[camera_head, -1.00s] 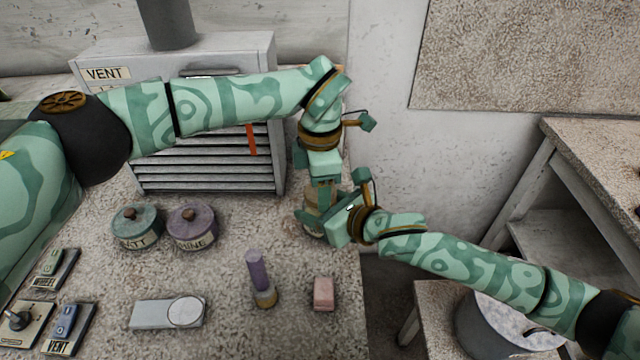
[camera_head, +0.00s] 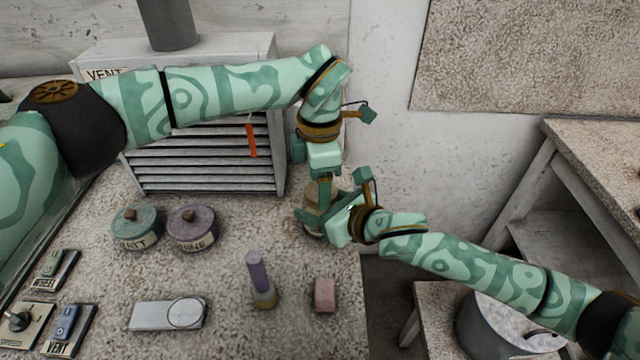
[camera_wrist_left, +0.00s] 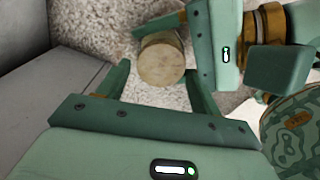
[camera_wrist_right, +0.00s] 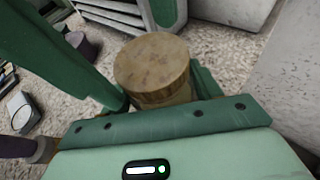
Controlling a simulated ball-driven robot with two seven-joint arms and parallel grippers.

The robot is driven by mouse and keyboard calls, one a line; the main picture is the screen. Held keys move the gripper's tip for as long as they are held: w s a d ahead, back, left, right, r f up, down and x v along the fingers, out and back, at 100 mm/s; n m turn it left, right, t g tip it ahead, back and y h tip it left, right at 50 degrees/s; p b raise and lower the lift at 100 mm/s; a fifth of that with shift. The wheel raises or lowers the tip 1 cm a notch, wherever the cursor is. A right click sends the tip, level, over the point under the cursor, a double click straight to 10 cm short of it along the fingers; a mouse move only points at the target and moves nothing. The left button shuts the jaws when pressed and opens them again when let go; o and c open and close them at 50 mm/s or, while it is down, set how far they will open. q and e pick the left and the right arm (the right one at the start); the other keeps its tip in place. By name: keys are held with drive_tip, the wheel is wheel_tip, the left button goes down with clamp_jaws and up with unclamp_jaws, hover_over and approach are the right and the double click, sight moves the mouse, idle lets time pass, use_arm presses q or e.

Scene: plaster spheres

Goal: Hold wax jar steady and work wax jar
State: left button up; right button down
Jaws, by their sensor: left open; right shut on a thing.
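The wax jar (camera_head: 312,222), a tan round jar with a brownish lid, stands near the right edge of the worktop, partly hidden by my grippers. My right gripper (camera_head: 318,224) is shut on the jar from the right side. In the right wrist view the jar (camera_wrist_right: 152,70) sits between its fingers, with the mottled lid clear above them. My left gripper (camera_head: 324,200) points down over the jar. In the left wrist view its fingers (camera_wrist_left: 158,80) are open, with the round lid (camera_wrist_left: 160,62) seen between and beyond them.
A teal pot (camera_head: 137,228) and a purple pot (camera_head: 192,228) stand left of the jar. A slatted vent cabinet (camera_head: 210,165) stands behind.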

use_arm(q)
drive_tip(key=r, duration=0.3)
drive_tip(key=shift+s+d, duration=0.2)
drive_tip(key=shift+d, duration=0.1)
drive_tip(key=shift+c, duration=0.5)
drive_tip(key=shift+w+r+m, duration=0.15)
drive_tip(key=shift+w+r, duration=0.05)
drive_tip(key=shift+r, duration=0.3)
drive_tip(key=shift+w+r+m, duration=0.15)
drive_tip(key=shift+r, duration=0.3)
drive_tip(key=m, duration=0.2)
drive_tip(key=r+m, duration=0.1)
drive_tip(key=m, duration=0.1)
drive_tip(key=shift+a+r, duration=0.1)
drive_tip(key=shift+r, duration=0.05)
drive_tip(key=shift+r+m, duration=0.1)
drive_tip(key=shift+m, duration=1)
drive_tip(key=m, duration=0.4)
drive_tip(key=shift+s, duration=0.2)
drive_tip(key=shift+f+m, duration=0.3)
drive_tip(key=shift+f, duration=0.15)
wheel_tip(320, 180, down, 7)
drive_tip(key=shift+f, duration=0.1)
drive_tip(key=c, duration=1)
drive_tip(key=n, duration=0.5)
drive_tip(key=shift+w+n, duration=0.1)
drive_tip(key=shift+n, duration=0.2)
drive_tip(key=n, duration=0.8)
